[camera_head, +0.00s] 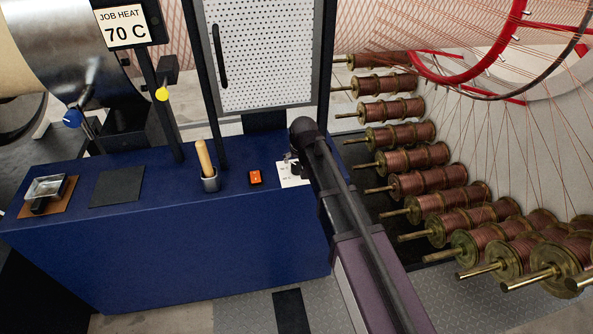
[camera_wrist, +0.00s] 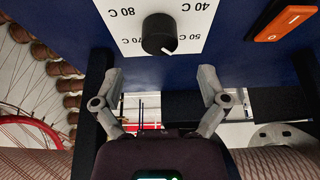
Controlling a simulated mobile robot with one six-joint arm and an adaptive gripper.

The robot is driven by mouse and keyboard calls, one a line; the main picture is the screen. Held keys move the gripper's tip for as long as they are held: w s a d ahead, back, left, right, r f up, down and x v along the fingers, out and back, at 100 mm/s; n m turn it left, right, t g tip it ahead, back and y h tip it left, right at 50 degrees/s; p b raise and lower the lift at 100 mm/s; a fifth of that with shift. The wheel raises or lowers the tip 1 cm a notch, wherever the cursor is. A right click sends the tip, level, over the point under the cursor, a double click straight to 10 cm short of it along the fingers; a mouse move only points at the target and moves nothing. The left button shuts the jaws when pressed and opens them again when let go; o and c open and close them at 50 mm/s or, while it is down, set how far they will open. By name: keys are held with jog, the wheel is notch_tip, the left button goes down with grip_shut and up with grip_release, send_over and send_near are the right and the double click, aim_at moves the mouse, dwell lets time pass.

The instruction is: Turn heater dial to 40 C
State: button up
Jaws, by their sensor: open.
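The heater dial is a black round knob (camera_wrist: 159,34) on a white plate (camera_wrist: 110,15). The labels 80 C, 70 C, 50 C and 40 C show in the wrist view, turned upside down. The knob's white mark points down and slightly right in that view, near the 50 C side. My gripper (camera_wrist: 161,75) is open and empty, its two fingers spread apart below the knob in the picture, not touching it. In the head view the plate (camera_head: 291,178) lies on the blue bench, partly hidden by my arm.
An orange switch (camera_head: 255,177) and a wooden-handled tool in a holder (camera_head: 211,184) stand left of the plate on the blue bench (camera_head: 170,235). A sign (camera_head: 125,26) reads JOB HEAT 70 C. Copper spools (camera_head: 430,180) fill the right side.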

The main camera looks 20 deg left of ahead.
aim_at(297, 165)
jog(key=shift+b+x, duration=2.45)
jog(key=shift+x, duration=0.5)
jog(key=c, duration=1.1)
